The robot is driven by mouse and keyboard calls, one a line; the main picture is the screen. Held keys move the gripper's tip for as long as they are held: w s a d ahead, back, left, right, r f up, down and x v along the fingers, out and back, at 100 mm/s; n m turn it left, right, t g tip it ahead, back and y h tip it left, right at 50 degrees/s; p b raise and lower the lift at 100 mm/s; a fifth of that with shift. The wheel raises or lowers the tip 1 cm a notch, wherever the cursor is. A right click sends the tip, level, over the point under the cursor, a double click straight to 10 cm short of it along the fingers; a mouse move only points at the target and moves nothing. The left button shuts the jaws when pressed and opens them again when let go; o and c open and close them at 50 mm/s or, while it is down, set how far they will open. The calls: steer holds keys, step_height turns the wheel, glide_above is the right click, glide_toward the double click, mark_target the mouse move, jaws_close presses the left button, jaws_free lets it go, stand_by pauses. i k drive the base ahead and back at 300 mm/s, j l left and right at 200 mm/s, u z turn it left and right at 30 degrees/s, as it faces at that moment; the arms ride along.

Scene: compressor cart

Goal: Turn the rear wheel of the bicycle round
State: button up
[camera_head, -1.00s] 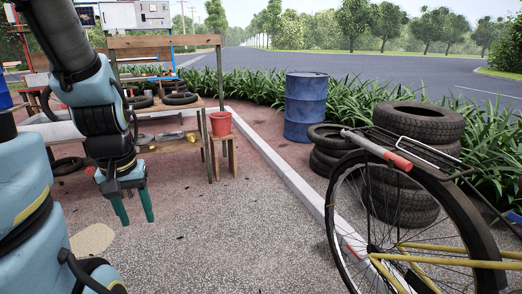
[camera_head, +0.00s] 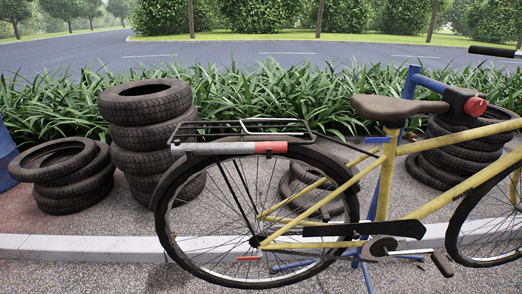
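The yellow bicycle (camera_head: 386,188) stands side-on in the head view, with its rear end to the left and a brown saddle (camera_head: 398,108) on top. Its rear wheel (camera_head: 166,212) is a large spoked wheel left of centre, with a black tyre and a fender with white and red parts above. A red piece (camera_head: 249,258) shows low among the spokes. A black rack (camera_head: 243,128) sits above the wheel. A blue stand (camera_head: 366,262) shows beneath the frame. My gripper is not in view.
Stacked tyres (camera_head: 146,137) and a lower pile (camera_head: 64,178) stand behind the bicycle at left. More tyres (camera_head: 440,165) lie behind it at right. A pale kerb (camera_head: 80,248) runs behind the wheel. The gravel ground in front is clear where visible.

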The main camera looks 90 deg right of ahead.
mark_target(167, 240)
steer(key=i+z, duration=0.15)
steer(key=z, duration=3.65)
steer(key=j, duration=1)
steer(key=i+j, duration=0.15)
steer(key=j, duration=1.85)
steer(key=i+j, duration=0.15)
steer(key=j, duration=0.25)
steer(key=i+j, duration=0.1)
steer(key=j, duration=0.25)
steer(key=i+j, duration=0.15)
steer(key=j, duration=0.25)
steer(key=i+j, duration=0.1)
steer(key=j, duration=0.25)
